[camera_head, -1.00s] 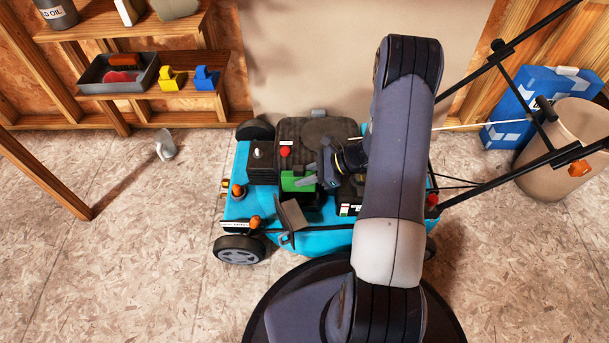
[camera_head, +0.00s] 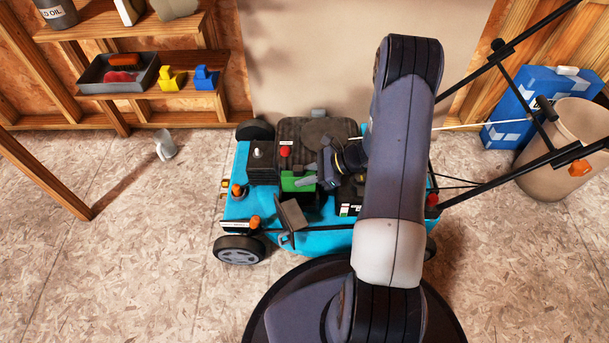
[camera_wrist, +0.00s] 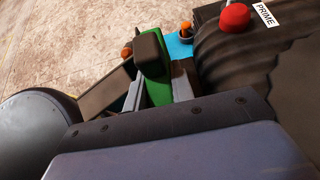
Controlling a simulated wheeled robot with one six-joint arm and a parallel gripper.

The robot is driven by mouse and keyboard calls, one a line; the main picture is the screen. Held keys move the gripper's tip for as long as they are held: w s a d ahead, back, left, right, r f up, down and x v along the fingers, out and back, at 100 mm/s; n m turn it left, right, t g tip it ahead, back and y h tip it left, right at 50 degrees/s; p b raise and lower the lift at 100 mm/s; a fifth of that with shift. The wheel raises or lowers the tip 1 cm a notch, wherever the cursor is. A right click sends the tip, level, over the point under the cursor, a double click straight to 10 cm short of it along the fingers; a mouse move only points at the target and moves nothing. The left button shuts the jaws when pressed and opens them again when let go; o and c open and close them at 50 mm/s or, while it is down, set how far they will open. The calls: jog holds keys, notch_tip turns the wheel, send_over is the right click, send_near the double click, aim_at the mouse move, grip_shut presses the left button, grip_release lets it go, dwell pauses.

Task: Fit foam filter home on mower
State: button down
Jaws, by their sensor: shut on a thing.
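The blue mower (camera_head: 328,236) stands on the floor in the middle of the head view, with its dark engine on top. The green foam filter (camera_head: 298,182) is at the engine's front side; it also shows in the wrist view (camera_wrist: 157,88) with a dark block over its upper part. My gripper (camera_head: 311,177) is shut on the filter at the engine's side. An open grey flap (camera_head: 292,215) hangs tilted just below the filter. How deep the filter sits is hidden by the gripper and the dark block.
A red primer bulb (camera_head: 285,151), also in the wrist view (camera_wrist: 235,17), sits close to the gripper. Orange-capped knobs (camera_head: 254,223) stand on the deck's left. The mower's handle bars rise at right. A shelf with a grey tray (camera_head: 119,74) is at back left. The floor at left is mostly clear.

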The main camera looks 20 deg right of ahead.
jog(key=shift+f+b, duration=0.75)
jog(key=shift+f, duration=0.3)
jog(key=c, duration=1.1)
grip_release()
jog(key=shift+r, duration=0.1)
jog(key=p+v, duration=0.4)
jog(key=v, duration=0.7)
jog(key=shift+w+a, duration=0.1)
jog(key=shift+a, duration=0.05)
jog(key=b+x, duration=0.4)
jog(key=x, duration=0.6)
jog(key=shift+a+f, duration=0.2)
jog(key=shift+f, duration=0.2)
jog(key=shift+w+r+p, duration=0.1)
jog(key=shift+r+p, duration=0.25)
jog(key=shift+r, duration=0.4)
